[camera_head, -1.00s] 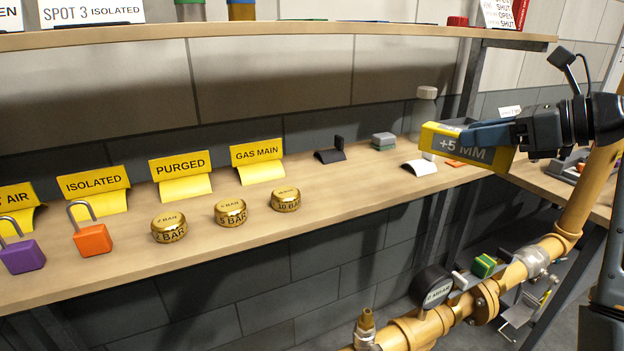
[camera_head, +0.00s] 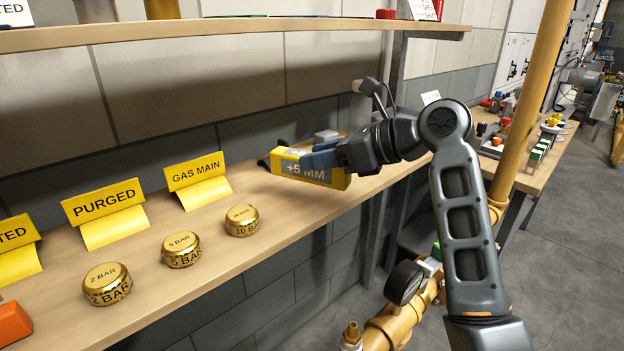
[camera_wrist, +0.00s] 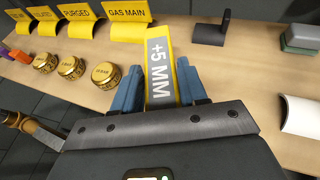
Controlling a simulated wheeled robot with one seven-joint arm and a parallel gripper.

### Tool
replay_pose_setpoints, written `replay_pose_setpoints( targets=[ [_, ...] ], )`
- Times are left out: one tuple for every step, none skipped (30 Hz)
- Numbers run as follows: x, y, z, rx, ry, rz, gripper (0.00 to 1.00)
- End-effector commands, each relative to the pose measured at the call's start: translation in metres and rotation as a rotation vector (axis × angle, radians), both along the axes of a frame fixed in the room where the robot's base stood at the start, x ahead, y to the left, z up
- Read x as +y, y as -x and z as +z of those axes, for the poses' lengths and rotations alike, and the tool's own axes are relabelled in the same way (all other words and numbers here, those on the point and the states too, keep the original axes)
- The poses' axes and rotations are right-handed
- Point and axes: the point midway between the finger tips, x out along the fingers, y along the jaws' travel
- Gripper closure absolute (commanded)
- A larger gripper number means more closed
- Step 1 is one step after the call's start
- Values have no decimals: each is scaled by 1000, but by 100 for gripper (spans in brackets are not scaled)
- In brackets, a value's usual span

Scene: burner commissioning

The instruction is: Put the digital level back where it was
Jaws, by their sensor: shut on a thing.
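The digital level, a yellow and grey bar marked "+5 MM" (camera_head: 305,171), is held in my gripper (camera_head: 322,160) above the wooden shelf (camera_head: 250,262), to the right of the GAS MAIN sign. It looks roughly horizontal and appears clear of the shelf. In the wrist view the level (camera_wrist: 158,62) sits between both blue fingers of my gripper (camera_wrist: 160,88), its far end pointing toward the back of the shelf. The level and my arm hide part of the shelf behind them in the head view.
The GAS MAIN sign (camera_head: 198,181) and several gold caps, such as the 10 BAR cap (camera_head: 242,220), stand to the left. In the wrist view a black bracket (camera_wrist: 212,28), a grey-green block (camera_wrist: 300,38) and a white curved piece (camera_wrist: 302,116) lie to the right. An upper shelf (camera_head: 230,33) runs overhead.

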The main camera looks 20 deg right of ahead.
Motion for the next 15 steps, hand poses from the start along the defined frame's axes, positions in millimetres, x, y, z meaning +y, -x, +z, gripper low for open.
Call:
replay_pose_setpoints(
  targets=[
    [7,-1,-3,2,0,3,100],
    [10,-1,-5,0,-1,2,100],
    [12,-2,-7,0,0,1,100],
    [14,-2,-8,0,0,1,100],
    [14,-3,-8,0,0,0,100],
    [15,-3,-10,0,0,0,100],
    [15,-3,-11,0,0,0,100],
    [15,-3,-13,0,0,0,100],
    [15,-3,-17,1,-1,0,100],
    [15,-3,-21,2,-1,-1,100],
    [15,-3,-26,4,-2,-1,100],
    [15,-2,-32,4,-2,-1,100],
    [15,-3,-36,4,-1,0,100],
    [15,-3,-40,3,-1,-1,100],
    [15,-2,-45,3,-1,-1,100]
  ],
)
